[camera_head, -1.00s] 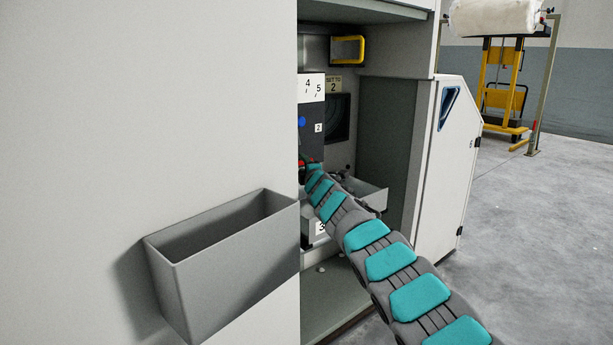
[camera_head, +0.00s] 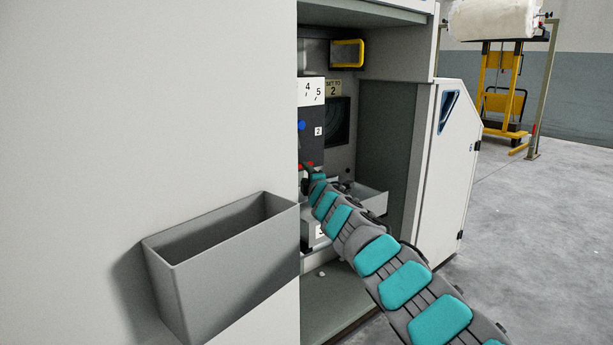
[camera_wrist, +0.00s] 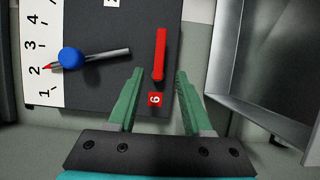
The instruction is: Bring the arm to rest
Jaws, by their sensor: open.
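My arm (camera_head: 375,257) reaches from the lower right into the open bay of the machine cabinet. In the wrist view my gripper (camera_wrist: 158,75) is open, with its two green fingers apart and nothing held between them. A red bar (camera_wrist: 160,54) on the dark panel lies just ahead of the fingertips, apart from them. A red label marked 6 (camera_wrist: 155,99) shows between the fingers. A blue knob (camera_wrist: 70,58) with a grey lever and red tip points close to 2 on the white scale (camera_wrist: 38,50). In the head view the gripper itself is hidden.
A grey tray (camera_wrist: 265,108) stands right of the gripper. A grey bin (camera_head: 220,250) hangs on the cabinet front (camera_head: 150,100). The cabinet door (camera_head: 450,170) stands open on the right. Open floor (camera_head: 530,220) lies beyond it. A "SET TO 2" plate (camera_head: 333,88) is inside.

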